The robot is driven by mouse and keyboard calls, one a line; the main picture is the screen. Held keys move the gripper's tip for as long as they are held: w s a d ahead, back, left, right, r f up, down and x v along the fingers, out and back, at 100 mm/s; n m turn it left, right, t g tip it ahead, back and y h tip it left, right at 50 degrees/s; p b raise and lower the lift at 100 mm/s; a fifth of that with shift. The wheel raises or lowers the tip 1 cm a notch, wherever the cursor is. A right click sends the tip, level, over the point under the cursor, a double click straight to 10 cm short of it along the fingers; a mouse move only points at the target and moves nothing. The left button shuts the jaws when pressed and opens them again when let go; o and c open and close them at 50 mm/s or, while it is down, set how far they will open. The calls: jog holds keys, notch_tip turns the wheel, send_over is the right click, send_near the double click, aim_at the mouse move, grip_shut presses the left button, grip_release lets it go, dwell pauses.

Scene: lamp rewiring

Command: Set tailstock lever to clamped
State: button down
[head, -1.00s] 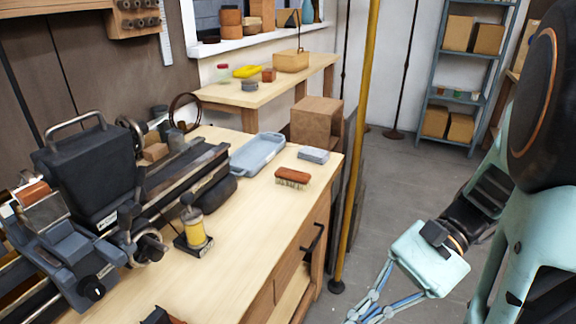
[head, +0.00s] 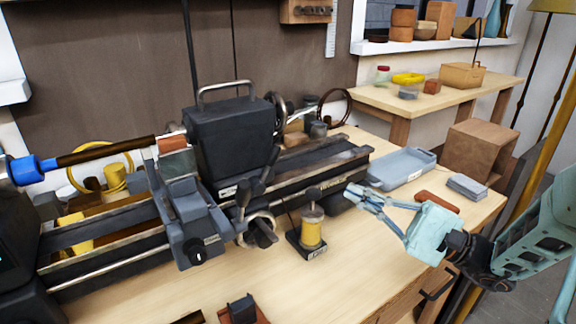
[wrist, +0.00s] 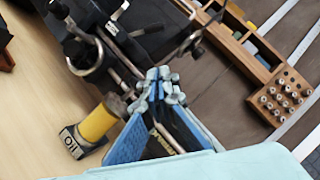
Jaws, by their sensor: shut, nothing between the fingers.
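The lathe's tailstock (head: 232,140) is a dark block with a metal bail on top, standing on the bed rails. Dark levers (head: 243,192) stand at its front right, near a round metal handwheel (head: 260,228). I cannot tell for sure which one is the clamp lever, nor its setting. My gripper (head: 356,199) is shut and empty, in front of the bed's right end, to the right of the levers and apart from them. In the wrist view its fingertips (wrist: 160,84) meet, with a ring-shaped metal part (wrist: 84,56) beyond them to the upper left.
A yellow oil can (head: 312,230) stands on the bench between the levers and my gripper. A blue-grey tray (head: 402,164), a brush (head: 436,201) and a grey stack (head: 467,187) lie at the right. The bench front is mostly clear.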

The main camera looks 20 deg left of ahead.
dwell(0.3)
send_near(268, 167)
jog(key=w, duration=0.1)
jog(key=w+a, duration=0.1)
jog(key=w, duration=0.1)
jog(key=w+a+r, duration=0.1)
jog(key=w, duration=0.1)
jog(key=shift+w+a, duration=0.15)
jog(key=shift+w, duration=0.1)
jog(key=s+a+r, duration=0.1)
jog(key=s+a, duration=0.1)
jog(key=shift+a+r, duration=0.4)
